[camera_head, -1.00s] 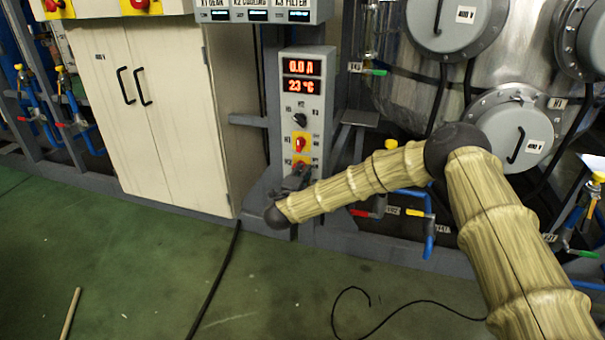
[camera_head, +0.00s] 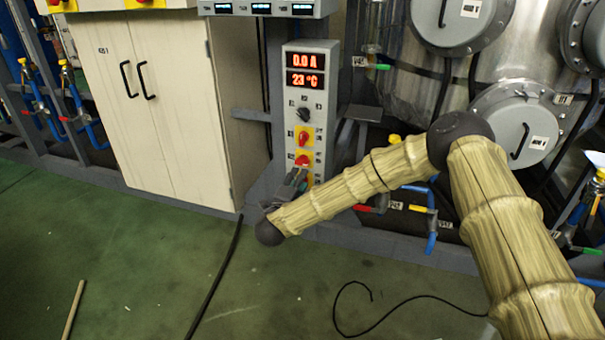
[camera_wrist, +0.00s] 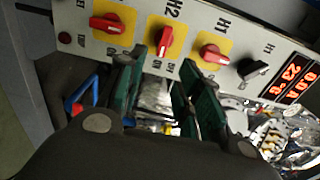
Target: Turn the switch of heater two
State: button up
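The heater two switch is a red knob on a yellow plate, next to the label H2, on the grey control panel. In the wrist view this switch (camera_wrist: 165,40) is the middle of three red switches and lies just beyond my fingertips. In the head view the same switch (camera_head: 302,161) shows just above my gripper (camera_head: 291,184). In the wrist view my gripper (camera_wrist: 153,76) has its two dark green fingers apart with nothing between them. The fingers seem apart from the switch, though exact depth is hard to tell.
The H1 switch (camera_wrist: 214,54) and a black knob (camera_wrist: 252,69) sit to the right in the wrist view; another red switch (camera_wrist: 106,25) sits to the left. A cream cabinet (camera_head: 165,110) stands left of the panel. Pipes and valves (camera_head: 425,215) lie to the right.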

jog(key=shift+v, duration=2)
jog(key=s+d+f+n+g+y, duration=0.2)
jog(key=s+f+n+g+y, duration=0.15)
jog(key=s+f+n, duration=0.55)
jog(key=s+d+f+n+g+y, duration=0.2)
jog(key=s+f+n+g+y, duration=0.15)
jog(key=s+f, duration=1)
jog(key=s+d+f+n+g, duration=0.3)
jog(key=s+d+f, duration=0.15)
jog(key=s, duration=0.35)
jog(key=s+d+f+n+g, duration=0.2)
jog(key=s+d+f, duration=0.1)
jog(key=s+d, duration=0.4)
jog(key=s+d+f+n+g, duration=0.3)
jog(key=s+d, duration=0.1)
jog(key=s, duration=0.5)
jog(key=s+d+r+g+h, duration=0.1)
jog(key=s+d+r+g, duration=0.1)
jog(key=s+d, duration=0.5)
notch_tip(320, 180, up, 31)
jog(key=a+p, duration=0.1)
jog(key=p, duration=3.1)
jog(key=shift+s+a+n, duration=0.35)
jog(key=shift+s+n, duration=0.1)
jog(key=shift+s, duration=0.05)
jog(key=shift+r, duration=0.1)
